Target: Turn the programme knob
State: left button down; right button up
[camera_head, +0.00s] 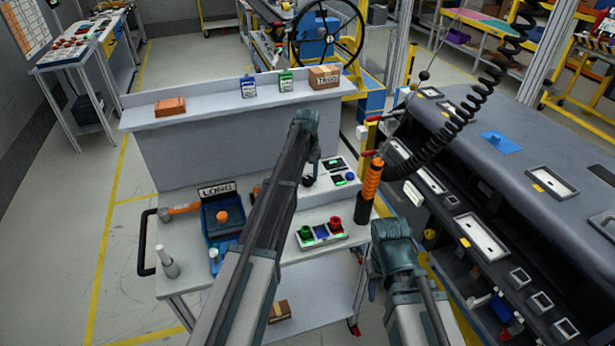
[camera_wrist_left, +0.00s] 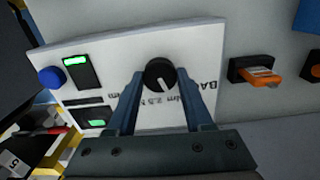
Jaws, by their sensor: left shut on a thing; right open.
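The black programme knob (camera_wrist_left: 160,74) with a white pointer line sits on a white control panel (camera_wrist_left: 200,50). In the left wrist view my left gripper (camera_wrist_left: 160,88) has a finger on each side of the knob and is shut on it. In the head view the left gripper (camera_head: 311,176) is at the panel (camera_head: 338,191), at the back right of the grey bench; the knob is mostly hidden there. My right gripper (camera_head: 371,290) is open and empty, low beside the bench's right edge.
The panel carries a blue button (camera_wrist_left: 51,77) and green-lit displays (camera_wrist_left: 78,62). A box with red and green buttons (camera_head: 321,234) stands in front of it. A blue tray (camera_head: 222,218) lies left. A coiled black cable (camera_head: 450,125) hangs right, near the dashboard (camera_head: 520,130).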

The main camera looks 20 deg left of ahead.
pick_arm(q)
jog(key=m, duration=0.4)
jog(key=shift+m, duration=2.1)
jog(key=shift+c, duration=1.5)
grip_release()
